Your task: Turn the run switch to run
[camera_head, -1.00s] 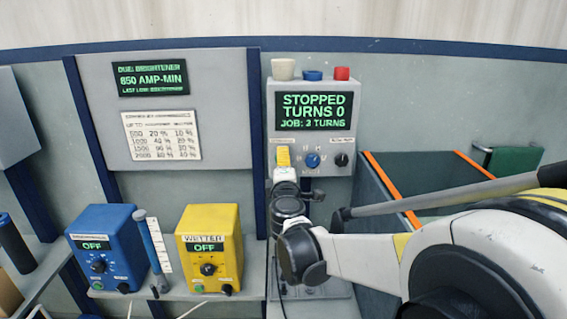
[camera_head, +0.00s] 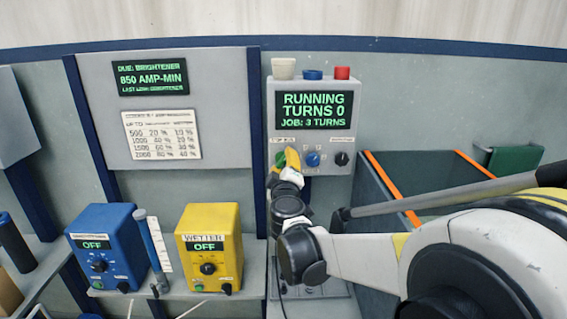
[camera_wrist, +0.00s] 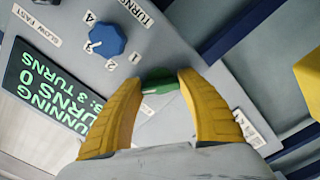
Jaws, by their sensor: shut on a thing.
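The run switch is a green knob (camera_wrist: 162,85) on the grey control box (camera_head: 322,166). In the wrist view the two yellow fingers of my gripper (camera_wrist: 160,88) are closed on it from both sides. In the head view the green knob (camera_head: 281,157) shows just left of my yellow gripper (camera_head: 289,160), which is tilted. The box's display (camera_head: 314,111) reads RUNNING, TURNS 0, JOB: 3 TURNS.
A blue turns dial (camera_wrist: 107,40) and a black knob (camera_head: 341,158) sit right of the switch in the head view. Blue (camera_head: 107,246) and yellow (camera_head: 209,246) units, both reading OFF, stand at left. An orange-edged dark tank (camera_head: 425,180) is at right.

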